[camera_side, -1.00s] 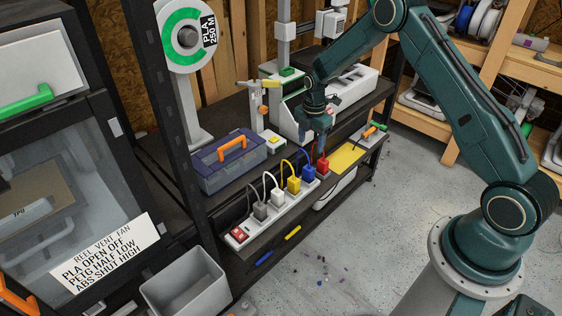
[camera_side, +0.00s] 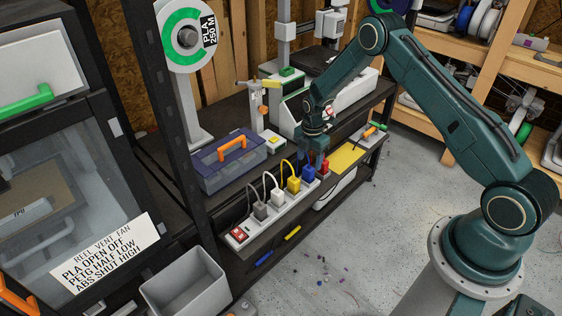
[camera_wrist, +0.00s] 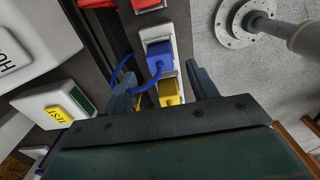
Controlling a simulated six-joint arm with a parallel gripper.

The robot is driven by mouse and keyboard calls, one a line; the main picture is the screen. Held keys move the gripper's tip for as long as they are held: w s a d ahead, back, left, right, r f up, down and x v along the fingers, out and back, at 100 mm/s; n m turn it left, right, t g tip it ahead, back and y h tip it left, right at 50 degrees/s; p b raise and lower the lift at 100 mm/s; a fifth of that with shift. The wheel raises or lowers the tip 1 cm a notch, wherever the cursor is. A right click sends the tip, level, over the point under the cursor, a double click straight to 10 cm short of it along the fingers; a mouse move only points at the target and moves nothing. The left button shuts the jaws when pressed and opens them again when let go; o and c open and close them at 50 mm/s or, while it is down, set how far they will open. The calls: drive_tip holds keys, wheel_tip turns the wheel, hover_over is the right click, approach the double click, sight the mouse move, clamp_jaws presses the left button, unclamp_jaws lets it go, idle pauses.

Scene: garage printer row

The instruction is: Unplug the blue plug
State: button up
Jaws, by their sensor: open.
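My gripper (camera_side: 313,158) is just above the blue plug, jaws open and empty. In the wrist view, the blue plug (camera_wrist: 159,54) with its blue cord appears between and slightly beyond the fingertips of my gripper (camera_wrist: 161,75). The yellow plug (camera_wrist: 169,92) also shows between the fingers, nearer the palm. The fingers partly hide the blue cord in the side view. Whether they touch the plug I cannot tell.
A white plug (camera_side: 277,197) and a grey plug (camera_side: 260,211) sit further left on the strip, beside its red switch (camera_side: 238,234). A lidded box (camera_side: 229,170) stands behind. A yellow mat (camera_side: 346,158) lies to the right. The floor in front is open.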

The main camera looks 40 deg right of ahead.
sight(309, 168)
drive_tip(key=shift+f, duration=3.3)
drive_tip(key=c, duration=1.1)
drive_tip(key=shift+r, duration=0.7)
drive_tip(key=shift+r, duration=0.7)
drive_tip(key=shift+r, duration=0.35)
drive_tip(key=shift+r, duration=0.35)
